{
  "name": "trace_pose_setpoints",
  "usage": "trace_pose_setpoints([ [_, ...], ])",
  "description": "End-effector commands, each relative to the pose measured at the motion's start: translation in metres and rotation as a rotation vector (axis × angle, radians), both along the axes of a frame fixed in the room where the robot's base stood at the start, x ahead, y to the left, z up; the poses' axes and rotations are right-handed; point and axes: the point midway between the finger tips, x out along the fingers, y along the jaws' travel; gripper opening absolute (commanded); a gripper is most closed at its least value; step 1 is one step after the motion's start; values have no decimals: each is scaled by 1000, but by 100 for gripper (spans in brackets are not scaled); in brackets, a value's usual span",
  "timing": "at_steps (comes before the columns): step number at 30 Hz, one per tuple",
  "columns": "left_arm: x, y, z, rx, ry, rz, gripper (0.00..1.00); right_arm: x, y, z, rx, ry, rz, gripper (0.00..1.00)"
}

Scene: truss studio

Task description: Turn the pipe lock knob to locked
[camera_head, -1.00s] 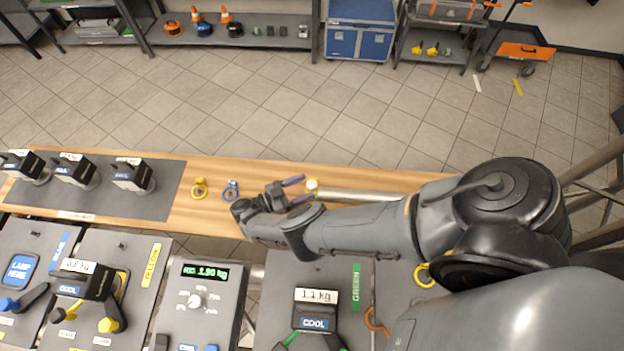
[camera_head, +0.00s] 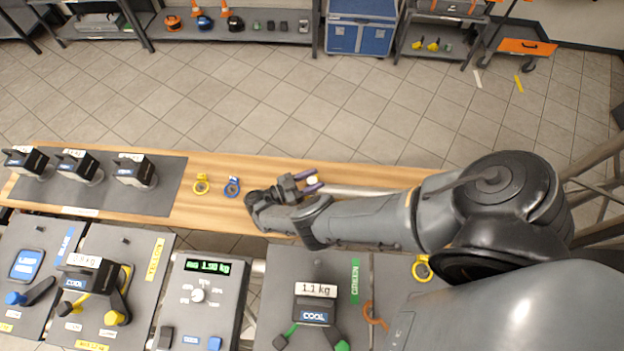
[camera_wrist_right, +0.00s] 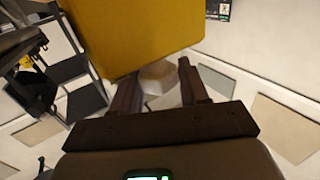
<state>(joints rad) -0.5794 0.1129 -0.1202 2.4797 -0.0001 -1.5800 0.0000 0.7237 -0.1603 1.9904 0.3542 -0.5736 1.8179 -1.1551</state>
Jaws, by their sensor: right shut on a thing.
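The pipe lock knob (camera_head: 312,181) is a small pale piece at the left end of a grey metal pipe (camera_head: 362,191) lying along the wooden bench. My right gripper (camera_head: 312,182) reaches it from the left, with its purple fingers on either side, shut on the knob. In the right wrist view, a pale faceted piece (camera_wrist_right: 158,77) shows between the two dark fingers, below a large yellow block (camera_wrist_right: 140,30) that fills the top. The fingers partly hide the knob, and its lock marking cannot be read. My left gripper is not in view.
A blue ring clamp (camera_head: 232,187) and a yellow one (camera_head: 201,184) lie on the wooden bench (camera_head: 215,210) left of my right gripper. Black devices stand on a dark mat (camera_head: 105,200) further left. Grey panels with scales and levers line the near side.

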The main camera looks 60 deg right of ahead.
Motion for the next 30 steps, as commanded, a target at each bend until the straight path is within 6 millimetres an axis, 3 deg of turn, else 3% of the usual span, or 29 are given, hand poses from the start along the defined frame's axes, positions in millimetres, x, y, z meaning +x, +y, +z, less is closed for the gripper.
trace_pose_setpoints([
  [8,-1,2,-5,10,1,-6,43,0,0,-1,0,0,-26,14],
  [14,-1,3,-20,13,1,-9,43,1,0,-3,0,-1,-112,14],
  [30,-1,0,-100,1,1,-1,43,1,1,-8,2,-1,-555,14],
])
